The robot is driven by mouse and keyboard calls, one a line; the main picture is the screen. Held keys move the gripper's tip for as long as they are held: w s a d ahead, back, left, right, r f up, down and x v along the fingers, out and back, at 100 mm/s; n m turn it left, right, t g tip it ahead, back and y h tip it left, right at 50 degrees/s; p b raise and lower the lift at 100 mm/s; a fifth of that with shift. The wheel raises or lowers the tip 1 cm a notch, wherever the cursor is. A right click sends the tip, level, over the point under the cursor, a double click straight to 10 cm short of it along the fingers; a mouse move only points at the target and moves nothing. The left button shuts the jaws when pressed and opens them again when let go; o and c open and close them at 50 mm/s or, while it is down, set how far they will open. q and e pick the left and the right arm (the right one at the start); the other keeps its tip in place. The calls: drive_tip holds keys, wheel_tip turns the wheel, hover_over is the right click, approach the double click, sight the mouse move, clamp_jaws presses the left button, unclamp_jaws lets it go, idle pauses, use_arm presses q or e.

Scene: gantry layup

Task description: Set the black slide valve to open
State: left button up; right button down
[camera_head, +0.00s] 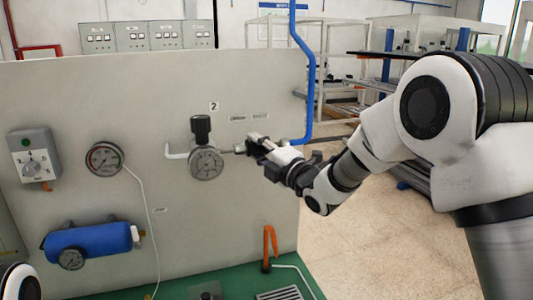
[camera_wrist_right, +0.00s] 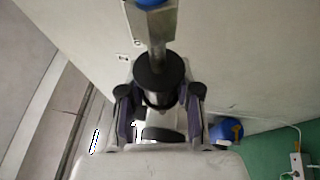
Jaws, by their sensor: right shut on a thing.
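In the head view my right gripper (camera_head: 256,146) is at the panel, on the pipe just right of the round gauge (camera_head: 206,163). In the right wrist view the gripper (camera_wrist_right: 160,102) has its two dark fingers on either side of a black round sleeve (camera_wrist_right: 157,72), which I take to be the slide valve; it is shut on it. A grey metal bar (camera_wrist_right: 158,32) runs from the sleeve up to a blue end. In the head view the gripper largely hides the sleeve. I cannot tell its slide position. My left gripper is out of view.
The panel (camera_head: 110,130) also bears a black knob (camera_head: 201,129) above the gauge, a second gauge (camera_head: 104,159), a grey switch box (camera_head: 33,158) and a blue tank (camera_head: 88,243). A blue pipe (camera_head: 309,80) runs down close to my right gripper. An orange handle (camera_head: 269,245) stands lower down.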

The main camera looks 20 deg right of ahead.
drive_tip(key=c, duration=0.8)
unclamp_jaws()
drive_tip(key=shift+a, duration=0.1)
drive_tip(key=shift+w+a, duration=0.1)
drive_tip(key=shift+a, duration=0.2)
drive_tip(key=shift+s+d+f, duration=0.1)
drive_tip(key=shift+s+d, duration=0.25)
drive_tip(key=shift+s, duration=0.05)
drive_tip(key=v, duration=1.1)
drive_tip(key=shift+a, duration=0.1)
